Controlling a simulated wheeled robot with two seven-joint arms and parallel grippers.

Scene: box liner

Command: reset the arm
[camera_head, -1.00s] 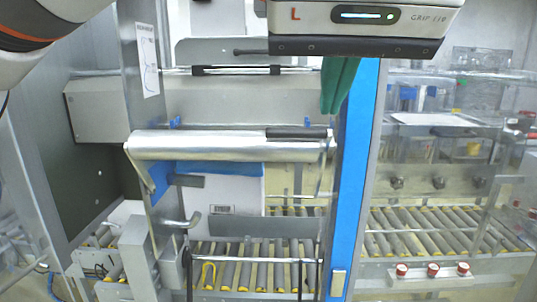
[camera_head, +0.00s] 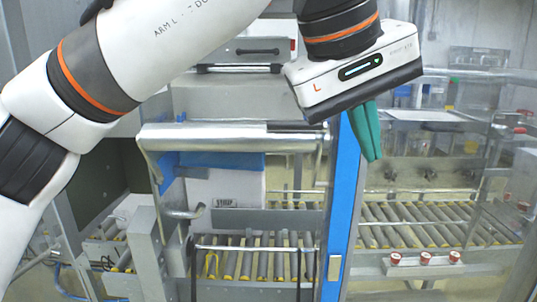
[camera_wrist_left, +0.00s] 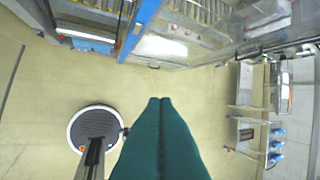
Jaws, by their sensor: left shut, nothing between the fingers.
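My left arm (camera_head: 170,50) comes in from the upper left in the head view. My left gripper (camera_head: 372,157) has a white body marked L and green fingers that point down. The fingers are together and hold nothing. They hang in front of the blue post and the clear panels to its right, with no contact that I can see. In the left wrist view the green fingers (camera_wrist_left: 160,102) lie side by side over the open floor. My right gripper is in neither view.
The box liner machine stands ahead, with a silver roller (camera_head: 230,137), a blue post (camera_head: 343,200) and a roller conveyor (camera_head: 255,262). Another conveyor (camera_head: 430,222) lies to the right. The wrist view shows bare floor (camera_wrist_left: 210,110) and a shelf rack (camera_wrist_left: 250,105).

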